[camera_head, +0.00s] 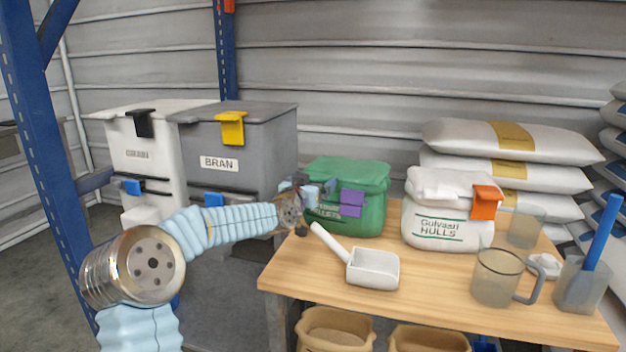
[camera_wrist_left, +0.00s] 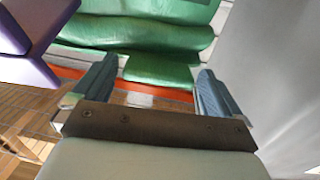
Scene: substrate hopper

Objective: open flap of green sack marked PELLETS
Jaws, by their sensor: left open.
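The green sack (camera_head: 370,178) stands at the back left of the wooden table, with its top folded over and a purple tab (camera_head: 352,204) on its front. Its lettering is partly hidden behind my left gripper (camera_head: 314,188); I can read only the end of it. My left gripper is at the sack's left front, left of the purple tab, open with nothing held. In the left wrist view the green fabric (camera_wrist_left: 165,35) fills the top, and a green piece lies between the open fingers (camera_wrist_left: 157,72). The purple tab (camera_wrist_left: 32,35) is left of them. Contact cannot be told. My right gripper is not in view.
A white scoop (camera_head: 374,269) lies in front of the sack. A white HULLS sack (camera_head: 440,232) with an orange tab stands to the right. A clear jug (camera_head: 495,280) is at the front right. A grey BRAN bin (camera_head: 258,139) stands behind my left arm.

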